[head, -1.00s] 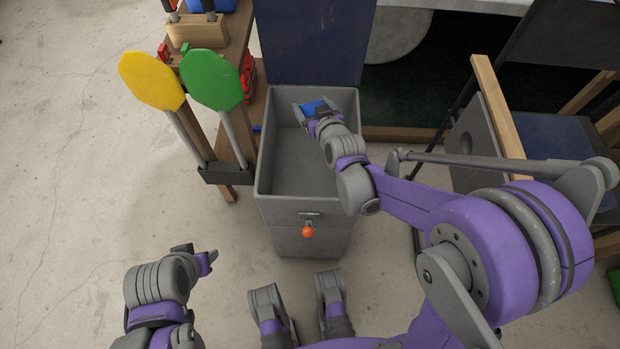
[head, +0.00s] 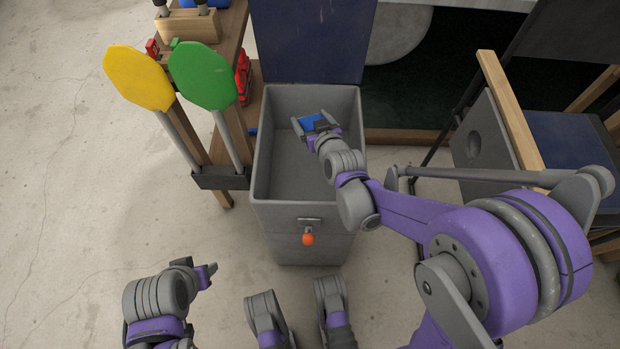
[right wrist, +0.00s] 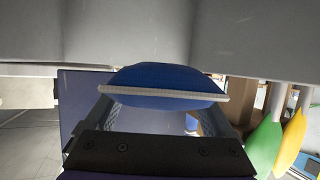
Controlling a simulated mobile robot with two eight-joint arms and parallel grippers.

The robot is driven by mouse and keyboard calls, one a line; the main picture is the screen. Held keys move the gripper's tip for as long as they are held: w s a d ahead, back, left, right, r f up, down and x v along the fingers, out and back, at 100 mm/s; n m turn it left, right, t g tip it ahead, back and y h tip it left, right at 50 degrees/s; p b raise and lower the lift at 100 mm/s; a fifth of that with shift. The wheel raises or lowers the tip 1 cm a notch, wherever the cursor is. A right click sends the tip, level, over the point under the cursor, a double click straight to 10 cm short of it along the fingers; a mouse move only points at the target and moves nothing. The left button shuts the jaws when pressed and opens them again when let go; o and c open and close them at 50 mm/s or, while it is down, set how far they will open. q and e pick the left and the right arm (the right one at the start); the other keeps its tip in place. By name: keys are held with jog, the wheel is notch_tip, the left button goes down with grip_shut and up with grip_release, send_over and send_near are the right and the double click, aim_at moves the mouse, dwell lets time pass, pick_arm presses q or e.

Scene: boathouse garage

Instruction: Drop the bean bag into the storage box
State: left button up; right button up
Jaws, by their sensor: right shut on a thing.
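The storage box (head: 275,222) is grey and open at the top, with its dark blue lid (head: 310,45) raised behind it. My right gripper (head: 312,119) is over the box opening, towards its back right. It is shut on the blue bean bag (head: 308,122), which is partly hidden by the gripper in the head view. In the right wrist view the bean bag (right wrist: 165,78), with a pale seam, sits between the fingers, before grey box walls. My left gripper (head: 208,275) is low in front of the box, away from it; its jaw opening is unclear.
A yellow paddle (head: 138,78) and a green paddle (head: 203,75) stand in a holder left of the box, beside a wooden shelf (head: 233,30). A chair with a wooden armrest (head: 510,110) stands to the right. Concrete floor is clear at left.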

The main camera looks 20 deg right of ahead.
jog(key=o, duration=1.3)
jog(key=p+v, duration=0.2)
jog(key=v, duration=0.8)
jog(key=shift+s+r+p, duration=0.1)
jog(key=shift+s+p, duration=0.25)
jog(key=shift+s, duration=0.05)
